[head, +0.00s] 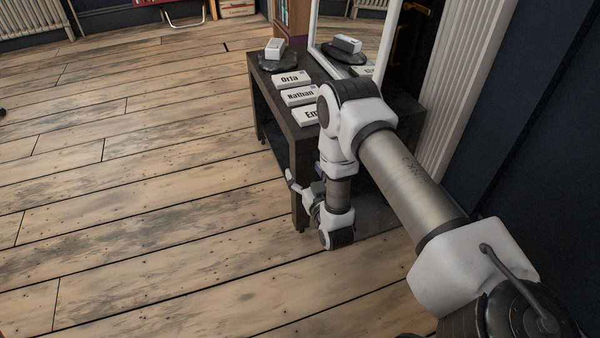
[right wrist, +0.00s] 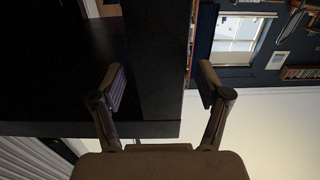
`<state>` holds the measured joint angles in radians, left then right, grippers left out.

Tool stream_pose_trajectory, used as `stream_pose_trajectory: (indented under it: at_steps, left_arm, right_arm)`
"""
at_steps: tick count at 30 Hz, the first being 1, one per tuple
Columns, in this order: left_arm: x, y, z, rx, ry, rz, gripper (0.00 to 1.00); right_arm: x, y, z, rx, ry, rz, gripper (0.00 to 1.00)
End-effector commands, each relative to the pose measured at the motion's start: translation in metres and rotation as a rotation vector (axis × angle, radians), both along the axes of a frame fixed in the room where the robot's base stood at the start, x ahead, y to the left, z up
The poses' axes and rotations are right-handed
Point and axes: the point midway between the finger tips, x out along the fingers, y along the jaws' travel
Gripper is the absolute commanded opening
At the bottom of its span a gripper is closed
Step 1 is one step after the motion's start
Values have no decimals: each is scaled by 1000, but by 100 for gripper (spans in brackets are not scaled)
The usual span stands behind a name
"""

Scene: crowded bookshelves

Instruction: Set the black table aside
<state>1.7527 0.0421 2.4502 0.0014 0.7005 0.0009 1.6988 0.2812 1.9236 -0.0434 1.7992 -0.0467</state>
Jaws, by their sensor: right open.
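The black table (head: 301,150) stands against the wall at the upper middle of the head view, with its near leg (head: 299,200) visible and its right part hidden behind my right arm. My right gripper (head: 304,190) is low beside this near leg. In the right wrist view, its two fingers (right wrist: 161,80) are spread apart. A dark upright part of the table (right wrist: 155,50) shows between and beyond them. I cannot tell whether either finger touches it. My left gripper is in neither view.
On the table lie white name cards (head: 299,96) and a white block (head: 275,46) on a dark dish (head: 279,62). A white-framed mirror (head: 314,25) stands at its back. A white radiator (head: 462,75) is right of it. The wooden floor (head: 140,190) to the left is clear.

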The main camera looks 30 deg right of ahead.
Motion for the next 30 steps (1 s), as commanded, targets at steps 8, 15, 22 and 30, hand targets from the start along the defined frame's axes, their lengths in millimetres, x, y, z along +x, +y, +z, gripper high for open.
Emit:
stream_pose_trajectory:
  at_steps: [8, 15, 22, 30]
  left_arm:
    - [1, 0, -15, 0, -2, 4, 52]
    - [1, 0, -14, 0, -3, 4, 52]
    - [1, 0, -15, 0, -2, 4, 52]
    - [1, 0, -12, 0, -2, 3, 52]
  right_arm:
    - [30, -7, -1, 0, 0, 1, 76]
    - [30, -7, 0, 0, 1, 1, 55]
    - [30, -7, 0, 0, 0, 1, 0]
    - [29, -13, 1, 0, 0, 0, 0]
